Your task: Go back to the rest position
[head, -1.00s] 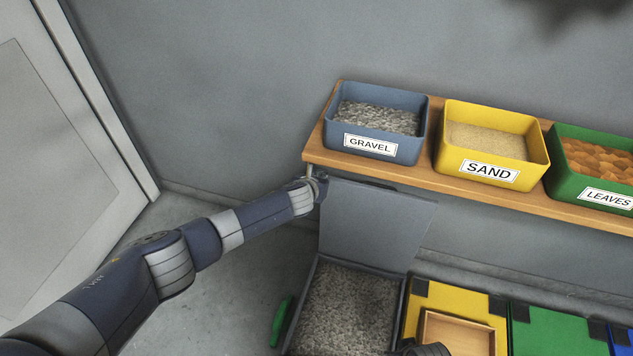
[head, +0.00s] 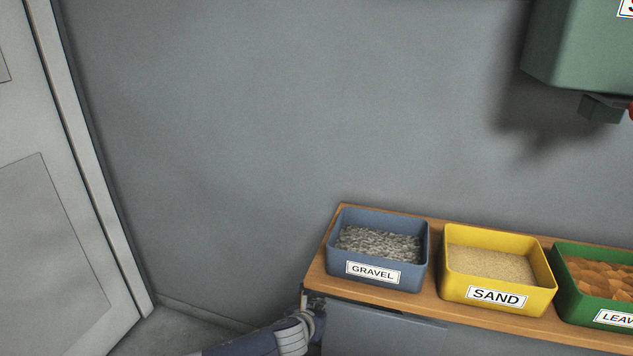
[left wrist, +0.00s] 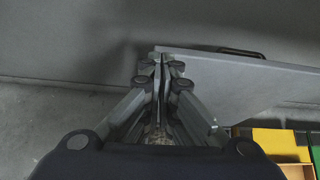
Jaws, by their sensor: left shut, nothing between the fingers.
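My left arm (head: 285,338) comes in at the bottom of the head view. The lid's top also shows in the head view (head: 390,328) under the shelf. My right gripper is not in view.
The shelf (head: 430,297) carries a blue gravel box (head: 378,275), a yellow sand box (head: 497,290) and a green leaves box (head: 593,307). A green wall box (head: 580,50) hangs at upper right. A door (head: 60,200) stands left. Yellow (left wrist: 275,142) and green bins show lower right.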

